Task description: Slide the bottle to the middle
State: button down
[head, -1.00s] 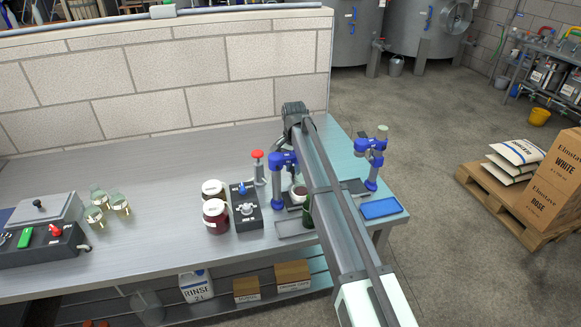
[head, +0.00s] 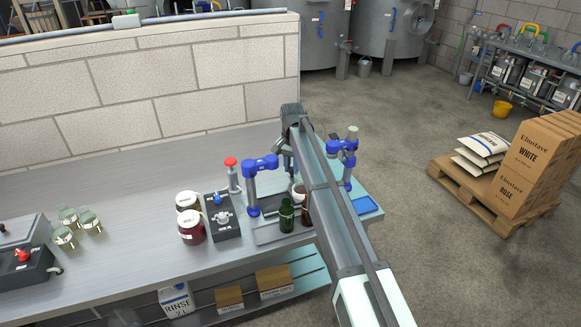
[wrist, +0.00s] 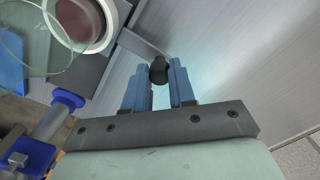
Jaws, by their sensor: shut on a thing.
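A green bottle (head: 287,215) stands upright near the bench's front right in the head view. A dark brown bottle (head: 306,213) stands just right of it, partly hidden by my arm. A white round cup (head: 298,190) with a brownish inside is behind them; a white-rimmed round thing with a brownish inside (wrist: 84,20) also shows in the wrist view, upper left. My gripper (wrist: 159,82) is shut on a small black knob (wrist: 159,68), with a blue finger on each side. What the knob joins to is unclear. In the head view my arm hides most of the gripper's surroundings.
Two blue posts (head: 261,167) (head: 342,150) flank my arm. A black control box (head: 222,216), jars (head: 192,231) and a red-topped post (head: 231,175) stand to the left. A blue tray (head: 366,205) lies at the bench's right end. A low wall (head: 150,85) backs the bench.

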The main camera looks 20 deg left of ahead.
jog(key=c, duration=0.9)
grip_release()
jog(key=shift+r, duration=0.15)
notch_tip(320, 180, up, 14)
jog(key=shift+f, duration=0.2)
